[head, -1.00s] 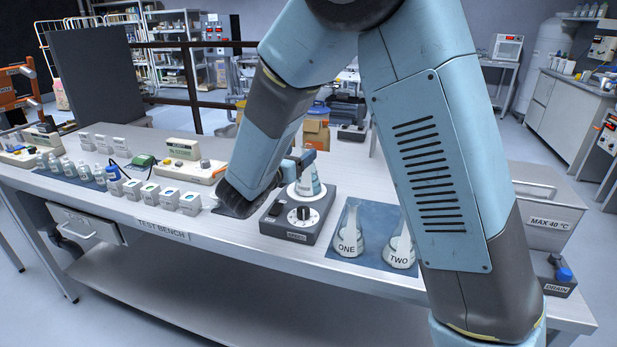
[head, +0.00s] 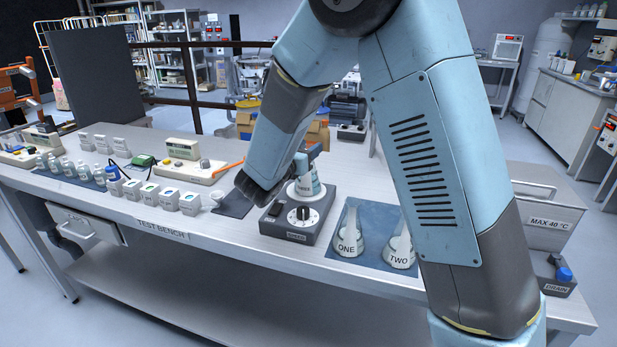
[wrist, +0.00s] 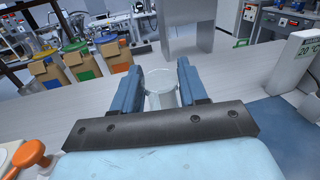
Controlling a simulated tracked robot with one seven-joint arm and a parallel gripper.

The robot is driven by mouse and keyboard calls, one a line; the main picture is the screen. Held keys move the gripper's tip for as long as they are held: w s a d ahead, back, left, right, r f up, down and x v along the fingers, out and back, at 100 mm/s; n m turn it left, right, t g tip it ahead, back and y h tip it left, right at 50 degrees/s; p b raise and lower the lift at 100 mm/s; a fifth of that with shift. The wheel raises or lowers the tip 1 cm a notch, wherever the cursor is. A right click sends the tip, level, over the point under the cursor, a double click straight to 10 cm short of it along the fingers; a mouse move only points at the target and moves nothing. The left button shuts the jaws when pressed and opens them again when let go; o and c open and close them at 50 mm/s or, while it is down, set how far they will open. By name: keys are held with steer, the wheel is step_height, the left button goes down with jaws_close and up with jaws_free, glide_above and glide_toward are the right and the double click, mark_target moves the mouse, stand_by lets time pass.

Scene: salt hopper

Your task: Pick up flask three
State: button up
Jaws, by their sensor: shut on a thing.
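Flask three (head: 306,186), a conical glass flask with a label band, is upright on the round plate of the grey stirrer (head: 290,224) in the head view. My gripper (head: 305,158) is shut on the flask's upper part. In the wrist view the clear neck and rim of flask three (wrist: 161,82) show between my two blue fingers (wrist: 160,88). The flask's lower body is hidden there behind my gripper's dark crossbar. I cannot tell whether the flask's base touches the plate.
Flasks ONE (head: 347,240) and TWO (head: 399,250) stand on a blue mat (head: 352,264) right of the stirrer. A row of small labelled boxes (head: 165,200) and a meter (head: 190,172) stand to the left. A metal box marked MAX 40 °C (head: 550,222) is at the right.

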jaws_close()
stand_by(0.4)
